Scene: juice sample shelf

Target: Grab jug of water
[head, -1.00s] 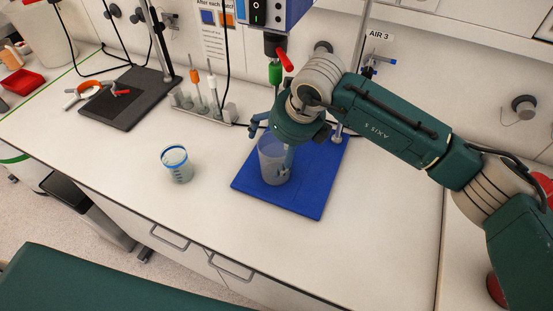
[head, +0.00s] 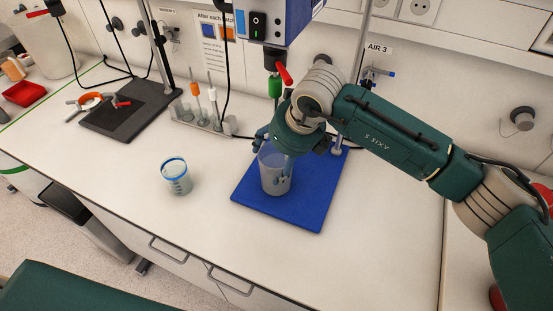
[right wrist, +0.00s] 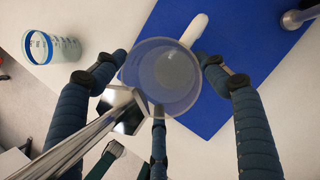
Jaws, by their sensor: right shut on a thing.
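A translucent jug (head: 274,182) stands upright on the blue mat (head: 312,205) in the head view. My right gripper (head: 278,158) comes down over it from above, its fingers around the jug's upper wall. In the right wrist view the open top of the jug (right wrist: 162,75) lies between the blue ribbed fingers of my right gripper (right wrist: 163,85), with a white handle (right wrist: 196,29) pointing up and away. The gripper is shut on the jug. Finger contact is partly hidden in the head view. My left gripper is not in view.
A blue-rimmed cup (head: 176,178) stands left of the mat. A rack of probes (head: 205,115), a black stand base (head: 125,108) and a red tray (head: 23,93) are behind and left. A blue-grey device (head: 270,25) hangs above the mat. The front bench is clear.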

